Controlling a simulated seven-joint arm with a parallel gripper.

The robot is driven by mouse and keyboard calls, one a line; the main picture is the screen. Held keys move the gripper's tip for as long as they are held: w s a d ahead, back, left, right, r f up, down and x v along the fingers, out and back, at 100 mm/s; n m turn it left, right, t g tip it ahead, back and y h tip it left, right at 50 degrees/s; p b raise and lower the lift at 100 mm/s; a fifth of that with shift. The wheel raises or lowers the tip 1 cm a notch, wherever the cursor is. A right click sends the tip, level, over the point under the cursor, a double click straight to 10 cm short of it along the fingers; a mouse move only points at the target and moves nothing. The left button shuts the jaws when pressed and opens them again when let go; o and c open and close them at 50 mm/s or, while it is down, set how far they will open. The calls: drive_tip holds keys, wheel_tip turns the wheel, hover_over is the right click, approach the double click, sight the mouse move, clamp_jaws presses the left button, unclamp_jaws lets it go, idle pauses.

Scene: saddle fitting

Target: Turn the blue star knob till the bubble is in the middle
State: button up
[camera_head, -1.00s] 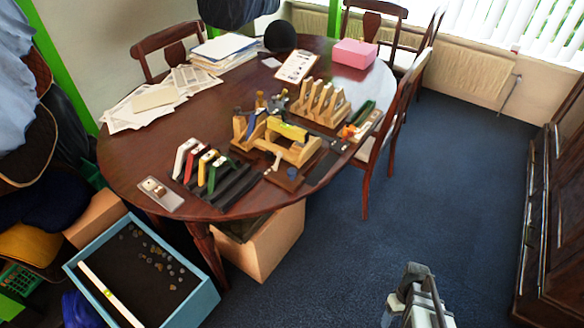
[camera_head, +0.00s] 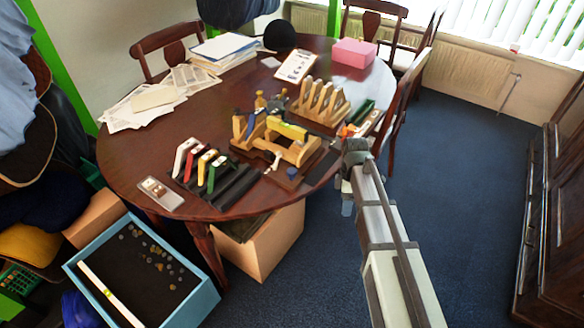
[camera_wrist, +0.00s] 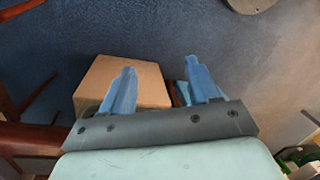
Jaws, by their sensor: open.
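A wooden fixture (camera_head: 300,152) stands near the front right edge of the oval table. A yellow bar (camera_head: 287,131) that looks like a level lies across it; its bubble is too small to make out. A small dark blue knob (camera_head: 291,172) sits on a dark base at the fixture's front; its star shape cannot be made out. My gripper (camera_head: 347,207) hangs past the table edge over the floor, right of the knob and apart from it. In the wrist view its two blue fingers (camera_wrist: 160,66) are spread with nothing between them.
A rack with several coloured handles (camera_head: 203,165) stands left of the fixture. Wooden slotted racks (camera_head: 322,104) stand behind it. A chair (camera_head: 396,120) stands at the table's right side. A cardboard box (camera_head: 262,243) is under the table and shows in the wrist view (camera_wrist: 150,85).

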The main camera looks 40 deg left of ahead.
sight(292, 171)
drive_tip(key=a+r+n, duration=0.1)
drive_tip(key=a+r, duration=0.2)
drive_tip(key=r, duration=0.1)
drive_tip(key=a+r+n, duration=0.2)
drive_tip(key=a+r, duration=0.2)
drive_tip(key=s+a+r+n, duration=0.1)
drive_tip(key=a+r, duration=0.2)
drive_tip(key=r, duration=0.1)
drive_tip(key=shift+a+t, duration=0.35)
drive_tip(key=shift+t, duration=0.05)
drive_tip(key=s+a+r+n+y, duration=0.1)
drive_tip(key=s+a+r+n, duration=0.35)
drive_tip(key=a+r, duration=0.5)
drive_tip(key=shift+t, duration=0.3)
drive_tip(key=f, duration=0.4)
drive_tip(key=d+f, duration=0.1)
drive_tip(key=f, duration=0.7)
drive_tip(key=shift+w+d+f, duration=0.15)
drive_tip(key=shift+w+d, duration=0.15)
drive_tip(key=shift+d, duration=0.1)
drive_tip(key=shift+c, duration=0.4)
drive_tip(key=c, duration=1)
drive_tip(key=shift+o, duration=0.2)
drive_tip(key=shift+m, duration=2.35)
